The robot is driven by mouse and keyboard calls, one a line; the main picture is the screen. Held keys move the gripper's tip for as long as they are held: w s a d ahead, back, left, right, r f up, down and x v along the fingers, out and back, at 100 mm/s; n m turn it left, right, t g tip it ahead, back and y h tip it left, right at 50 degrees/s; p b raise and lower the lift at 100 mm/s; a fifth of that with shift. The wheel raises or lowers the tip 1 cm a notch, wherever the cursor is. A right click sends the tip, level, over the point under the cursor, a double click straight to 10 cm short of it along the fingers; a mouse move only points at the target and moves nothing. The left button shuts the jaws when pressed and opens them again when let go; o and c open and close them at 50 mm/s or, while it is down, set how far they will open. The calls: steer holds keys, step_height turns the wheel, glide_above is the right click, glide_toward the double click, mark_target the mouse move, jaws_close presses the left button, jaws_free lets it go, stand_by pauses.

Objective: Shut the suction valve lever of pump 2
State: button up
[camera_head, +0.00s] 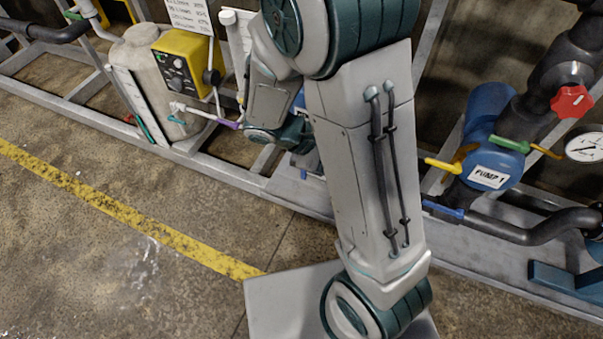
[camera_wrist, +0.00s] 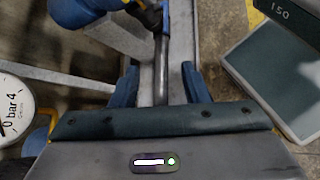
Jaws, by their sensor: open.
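In the wrist view my gripper (camera_wrist: 159,72) is open, with a blue finger on each side. A thin dark grey rod or pipe (camera_wrist: 161,68) runs between the fingers, with a gap visible on both sides. Its upper end meets a blue and dark fitting (camera_wrist: 150,17). I cannot tell whether this rod is the suction valve lever. A blue rounded body (camera_wrist: 78,10) shows at the upper left; no pump 2 label is readable.
In the head view the blue pump labelled PUMP 1 (camera_head: 489,175) stands right, with a green lever (camera_head: 509,144), a blue lever (camera_head: 443,210) and a red knob (camera_head: 571,101) near it. A yellow unit (camera_head: 184,62) stands left. A gauge (camera_wrist: 12,110) is left in the wrist view.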

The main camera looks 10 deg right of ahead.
steer(key=w+a+f+n+t+h+b, duration=0.2)
steer(key=w+f+n+t+b, duration=0.25)
steer(key=f, duration=0.45)
steer(key=w+a+f+n+t+h+b, duration=0.25)
steer(key=f+n+b, duration=0.2)
steer(key=f, duration=0.45)
steer(key=n+t+y+b, duration=0.4)
steer(key=n+t+b, duration=0.3)
steer(key=n+t, duration=0.25)
glide_toward(303, 173)
steer(key=shift+n, duration=0.45)
steer(key=b+x, duration=0.1)
steer(key=x, duration=0.4)
steer(key=b+x, duration=0.2)
steer(key=x, duration=0.3)
steer(key=shift+w+d+f, duration=0.15)
steer(key=shift+w+d, duration=0.05)
steer(key=shift+w, duration=0.1)
jaws_close()
